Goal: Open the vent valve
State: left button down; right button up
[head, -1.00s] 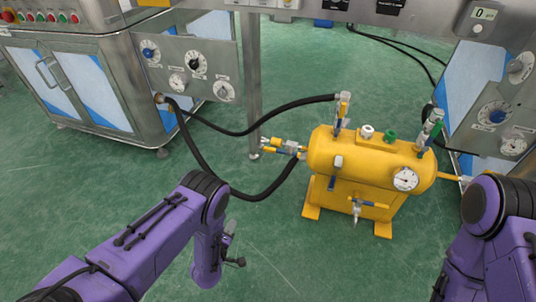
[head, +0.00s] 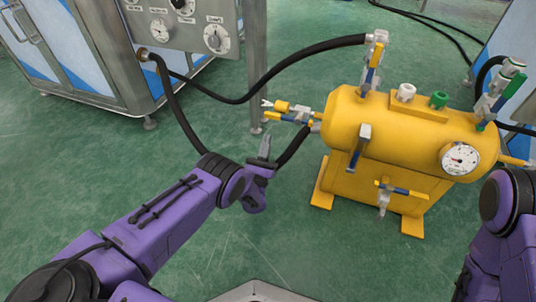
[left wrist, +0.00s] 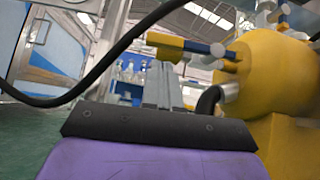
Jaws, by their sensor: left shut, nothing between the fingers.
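A yellow tank (head: 410,135) stands on the floor right of centre, with several small valves. A valve with yellow and blue parts (head: 290,116) sticks out from its left end; it shows in the left wrist view (left wrist: 190,45) too. Other valves sit at the tank's top left (head: 373,65), front (head: 360,147), lower front (head: 402,190) and top right (head: 497,92). I cannot tell which is the vent valve. My left gripper (head: 265,147) is shut and empty, pointing up just below and left of the left-end valve, apparently apart from it. My right gripper is out of view.
Black hoses (head: 265,85) run from a grey panel (head: 185,30) to the tank and loop close to my left gripper. A metal post (head: 257,60) stands behind. A round gauge (head: 460,158) faces front. The green floor ahead of the tank is clear.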

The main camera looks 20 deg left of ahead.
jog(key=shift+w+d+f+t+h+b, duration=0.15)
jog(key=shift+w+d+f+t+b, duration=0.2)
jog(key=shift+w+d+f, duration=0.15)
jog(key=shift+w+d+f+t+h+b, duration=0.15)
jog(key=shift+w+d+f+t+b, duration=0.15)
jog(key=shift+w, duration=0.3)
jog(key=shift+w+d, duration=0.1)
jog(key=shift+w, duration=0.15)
pick_arm(q)
jog(key=x, duration=0.4)
jog(key=shift+w+r, duration=0.3)
